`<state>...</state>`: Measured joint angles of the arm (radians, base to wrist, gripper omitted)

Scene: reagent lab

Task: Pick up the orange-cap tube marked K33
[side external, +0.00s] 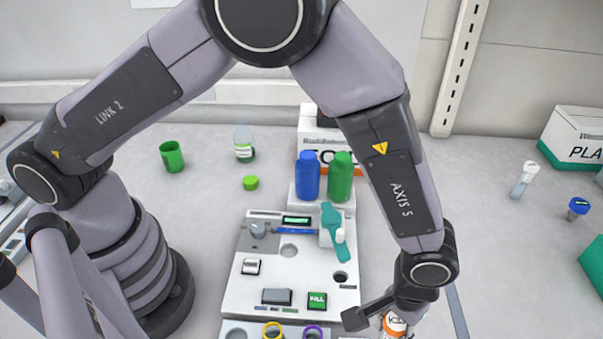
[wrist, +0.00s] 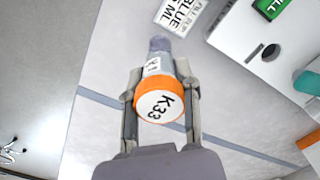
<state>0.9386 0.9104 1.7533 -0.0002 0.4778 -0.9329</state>
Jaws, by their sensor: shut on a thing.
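The orange-cap tube marked K33 (wrist: 158,104) is between the two fingers of my gripper (wrist: 160,100) in the wrist view. Its white cap top with the black K33 faces the camera, and its clear body extends away from the camera. My gripper is shut on it, with one finger on each side. In the side external view the tube's orange-and-white cap (side external: 395,323) shows at the bottom right, beside my gripper (side external: 390,334); the lower part of the tube is cut off by the frame edge.
A white station panel (side external: 265,277) with a green FILL button (side external: 317,300) stands left of my gripper. Blue (side external: 307,176) and green (side external: 340,178) bottles stand behind it. Another orange-capped item (wrist: 308,141) is at the wrist view's right edge.

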